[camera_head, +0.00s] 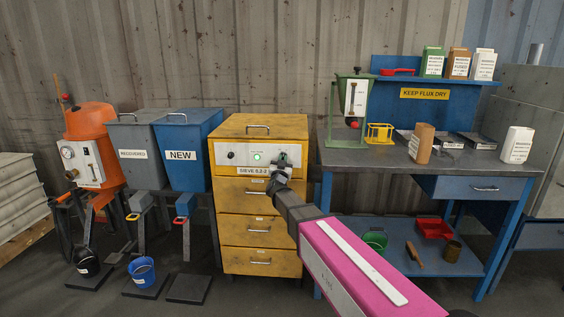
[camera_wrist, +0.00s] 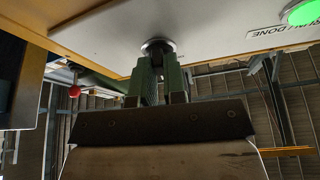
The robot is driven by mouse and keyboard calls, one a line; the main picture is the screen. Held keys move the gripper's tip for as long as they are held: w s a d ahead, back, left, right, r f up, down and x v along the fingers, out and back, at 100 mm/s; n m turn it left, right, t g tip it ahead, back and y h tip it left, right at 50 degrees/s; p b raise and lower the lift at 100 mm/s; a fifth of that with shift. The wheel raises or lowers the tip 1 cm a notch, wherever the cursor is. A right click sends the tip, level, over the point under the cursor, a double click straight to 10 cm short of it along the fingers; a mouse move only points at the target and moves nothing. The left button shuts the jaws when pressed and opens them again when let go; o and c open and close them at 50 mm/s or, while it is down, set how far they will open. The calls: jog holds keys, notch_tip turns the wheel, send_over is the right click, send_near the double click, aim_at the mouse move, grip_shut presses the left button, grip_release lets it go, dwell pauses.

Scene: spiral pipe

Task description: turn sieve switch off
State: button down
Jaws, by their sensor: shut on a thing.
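The yellow sieve cabinet (camera_head: 259,205) stands in the middle of the head view, with a pale control panel (camera_head: 243,148) near its top. On the panel are a dark knob (camera_head: 231,155) at left and a lit green light (camera_head: 257,156) in the middle. My gripper (camera_head: 282,165) is at the panel's right end and largely covers what is there. In the wrist view, my gripper (camera_wrist: 159,66) is shut on a round dark switch (camera_wrist: 158,45) with a metal collar. The green light (camera_wrist: 301,12) glows there at the upper right. The switch's pointing direction is hidden.
A workbench (camera_head: 455,170) with a green hopper (camera_head: 352,100) stands right of the cabinet. Grey (camera_head: 134,148) and blue (camera_head: 186,150) bins and an orange machine (camera_head: 90,140) stand left. Floor in front of the cabinet's left side is clear.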

jog(key=n+y, duration=0.1)
jog(key=n, duration=0.2)
jog(key=n+y, duration=0.2)
jog(key=n, duration=0.1)
jog(key=shift+w+d+r+n+y, duration=0.1)
jog(key=shift+w+d+n+y, duration=0.1)
jog(key=shift+n+y, duration=0.1)
jog(key=shift+d+r+n+y, duration=0.1)
jog(key=shift+n+y, duration=1)
jog(key=shift+n, duration=1.2)
jog(key=shift+n+g, duration=0.3)
jog(key=c, duration=1.2)
grip_release()
jog(key=v, duration=1)
jog(key=shift+s+d, duration=0.1)
jog(key=shift+s, duration=0.25)
jog(key=shift+f, duration=0.25)
